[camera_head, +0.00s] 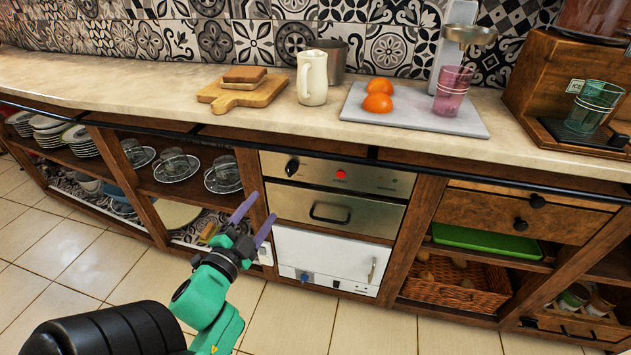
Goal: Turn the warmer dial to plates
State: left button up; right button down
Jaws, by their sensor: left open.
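The plate warmer (340,209) is a steel unit built in under the counter, with a control panel above a drawer with a black handle. Its black dial (292,167) sits at the left end of the panel, and a red light (341,174) is near the middle. The dial's markings are too small to read. My left gripper (254,219) has two purple fingers spread apart, empty, pointing up. In the picture it is below and left of the dial, apart from it. My right gripper is not in view.
A white appliance door (325,255) is below the warmer. A dark rail (420,160) runs along the counter's front edge. Open shelves with glasses and saucers (176,166) are at left; a wicker basket (455,285) is at right. Tiled floor (70,262) is clear at left.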

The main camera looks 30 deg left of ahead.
aim_at(288, 173)
pick_arm(q)
jog(key=x, duration=1.3)
jog(key=shift+w+f, duration=0.1)
jog(key=shift+w, duration=0.1)
jog(key=shift+w+a, duration=0.1)
jog(key=shift+w, duration=0.35)
grip_shut()
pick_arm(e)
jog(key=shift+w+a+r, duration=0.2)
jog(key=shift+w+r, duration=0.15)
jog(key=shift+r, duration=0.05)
